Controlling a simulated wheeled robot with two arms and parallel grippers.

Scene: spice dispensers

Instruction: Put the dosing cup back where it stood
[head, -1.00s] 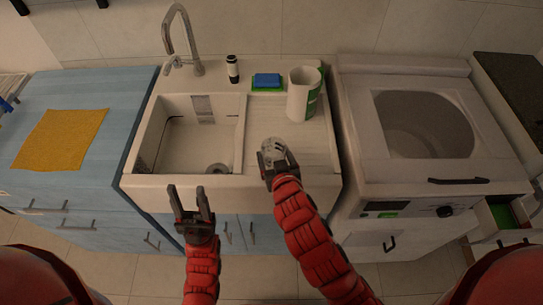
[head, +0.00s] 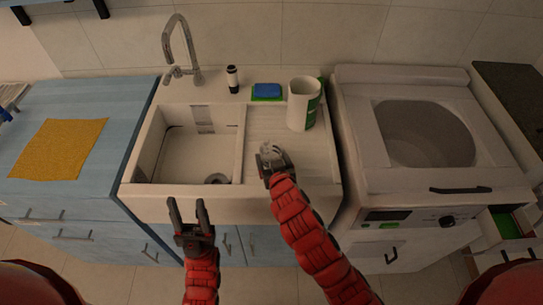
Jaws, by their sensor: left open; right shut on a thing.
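The dosing cup (head: 271,151) is a small clear cup, partly hidden by the jaws that hold it. My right gripper (head: 272,160) is shut on it, over the ribbed drainboard (head: 257,128) to the right of the sink basin. I cannot tell whether the cup touches the drainboard. A white jug with a green side (head: 301,104) stands behind and to the right of the cup, apart from it. My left gripper (head: 188,215) is open and empty in front of the sink's front edge.
A blue sponge (head: 267,90) on a green base and a dark bottle with a white band (head: 232,79) stand at the back ledge near the faucet (head: 181,48). The basin (head: 187,155) is open at left. A washing machine (head: 424,133) stands at right.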

